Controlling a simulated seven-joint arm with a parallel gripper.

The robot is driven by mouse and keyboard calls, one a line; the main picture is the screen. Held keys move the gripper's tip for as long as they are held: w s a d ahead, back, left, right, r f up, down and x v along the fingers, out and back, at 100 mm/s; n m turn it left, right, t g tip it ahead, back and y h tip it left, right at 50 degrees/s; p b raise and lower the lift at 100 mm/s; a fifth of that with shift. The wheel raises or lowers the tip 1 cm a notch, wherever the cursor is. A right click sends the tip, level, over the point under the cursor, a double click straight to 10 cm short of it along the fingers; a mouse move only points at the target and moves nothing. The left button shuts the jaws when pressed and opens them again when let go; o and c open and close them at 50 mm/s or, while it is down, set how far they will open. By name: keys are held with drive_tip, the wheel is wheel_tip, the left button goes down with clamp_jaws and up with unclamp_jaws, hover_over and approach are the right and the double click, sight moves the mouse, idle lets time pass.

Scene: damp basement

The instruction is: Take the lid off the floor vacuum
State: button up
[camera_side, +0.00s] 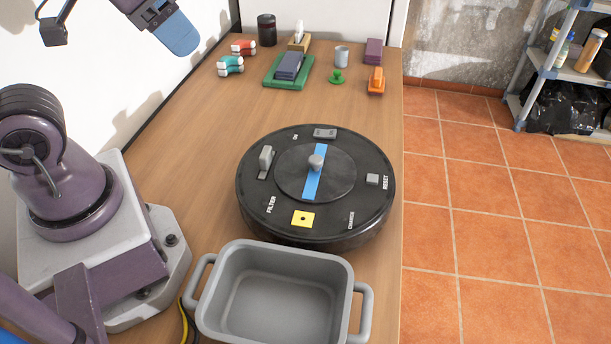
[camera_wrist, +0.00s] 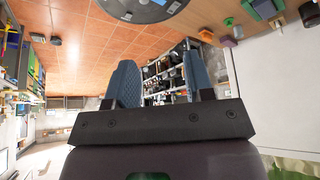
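The floor vacuum (camera_side: 258,200) is a flat black disc on the wooden bench in the side view. Its round dark lid (camera_side: 340,178) sits in the middle, crossed by a blue stripe (camera_side: 311,186) and topped by a grey knob (camera_side: 316,162). My gripper (camera_side: 180,38) is high at the upper left of the side view, well apart from the vacuum. In the wrist view my gripper (camera_wrist: 160,78) has its two blue fingers spread with nothing between them. Part of the vacuum (camera_wrist: 140,10) shows at the top edge of that view.
A grey two-handled tub (camera_side: 275,252) stands just in front of the vacuum. At the bench's far end are a green tray (camera_side: 273,83), a grey cup (camera_side: 341,56), an orange item (camera_side: 376,80) and a black canister (camera_side: 266,30). Bare bench lies between them and the vacuum.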

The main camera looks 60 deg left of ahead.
drive_tip(key=shift+o, duration=0.5)
drive_tip(key=shift+f, duration=0.1)
drive_tip(key=m+g, duration=0.6)
drive_tip(key=m, duration=1.6)
hover_over(316, 158)
wheel_tip(316, 158, down, 14)
wheel_tip(316, 158, down, 7)
drive_tip(key=shift+s+d+r, duration=0.1)
drive_tip(key=shift+r, duration=0.1)
drive_tip(key=shift+f, duration=3.05)
drive_tip(key=c, duration=1)
